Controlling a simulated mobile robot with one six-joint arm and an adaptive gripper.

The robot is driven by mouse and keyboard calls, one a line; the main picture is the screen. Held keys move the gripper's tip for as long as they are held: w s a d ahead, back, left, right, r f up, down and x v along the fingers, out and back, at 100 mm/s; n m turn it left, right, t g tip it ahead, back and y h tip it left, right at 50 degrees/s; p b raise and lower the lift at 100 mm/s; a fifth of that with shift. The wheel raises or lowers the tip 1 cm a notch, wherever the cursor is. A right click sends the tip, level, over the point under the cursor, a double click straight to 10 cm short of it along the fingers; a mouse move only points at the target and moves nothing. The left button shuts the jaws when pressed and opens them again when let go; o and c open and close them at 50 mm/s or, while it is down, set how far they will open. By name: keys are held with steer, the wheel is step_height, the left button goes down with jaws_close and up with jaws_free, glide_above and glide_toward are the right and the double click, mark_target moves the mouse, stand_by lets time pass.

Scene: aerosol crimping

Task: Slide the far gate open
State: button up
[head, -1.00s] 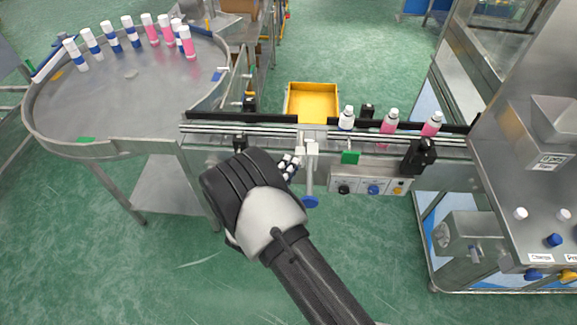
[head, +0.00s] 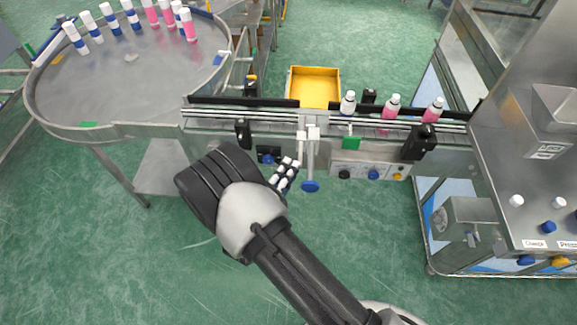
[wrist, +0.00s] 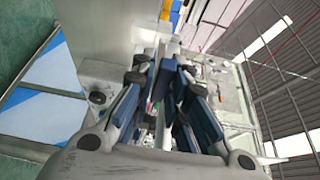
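A slim metal bar with a blue knob (head: 310,186) hangs from the near side of the conveyor (head: 230,119), opposite the yellow bin. It may belong to a gate; I cannot tell which part is the far gate. My gripper (head: 286,174) is just left of this bar and in front of the conveyor, apparently apart from it. In the wrist view my gripper's fingers (wrist: 166,78) are spread, with nothing clearly held between them.
Three capped bottles (head: 390,108) stand on the conveyor's right part. A round turntable (head: 140,75) with several bottles is at the left. A yellow bin (head: 314,88) lies behind the conveyor. A steel machine (head: 520,110) stands at the right. A control box (head: 366,170) hangs below the conveyor.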

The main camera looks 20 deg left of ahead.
steer(key=shift+o, duration=0.6)
steer(key=shift+s, duration=0.15)
steer(key=shift+o, duration=1.2)
steer(key=shift+r, duration=0.1)
steer(key=shift+a, duration=0.1)
steer(key=s+a, duration=0.1)
steer(key=s, duration=1)
steer(key=shift+s+a, duration=0.35)
